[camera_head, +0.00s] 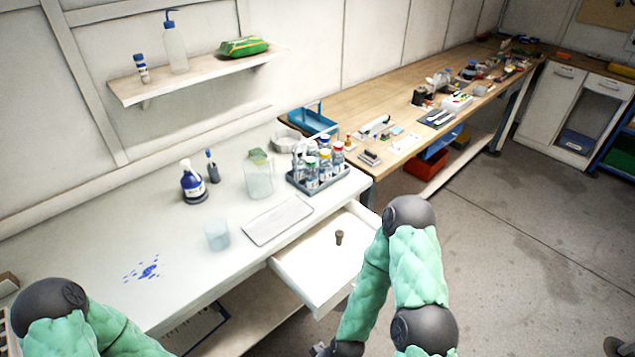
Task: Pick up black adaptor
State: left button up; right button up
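A small dark adaptor (339,237) stands in the open white drawer (312,285) under the near white bench. It looks upright, with a wider top. My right arm, in a green padded sleeve, reaches down just right of the drawer. Only a part of my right gripper (322,349) shows at the bottom edge, in front of and below the drawer, apart from the adaptor. Its fingers are mostly cut off, so I cannot tell whether it is open or shut. My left arm is at the bottom left, and its gripper is out of view.
The white bench (90,245) holds a bottle rack (318,180), a flat tray (277,221), a beaker (217,234), a blue-labelled bottle (193,185) and a blue spill (148,270). A cluttered wooden bench (370,97) runs behind.

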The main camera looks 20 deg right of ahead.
aim_at(339, 234)
jog(key=z, duration=1.1)
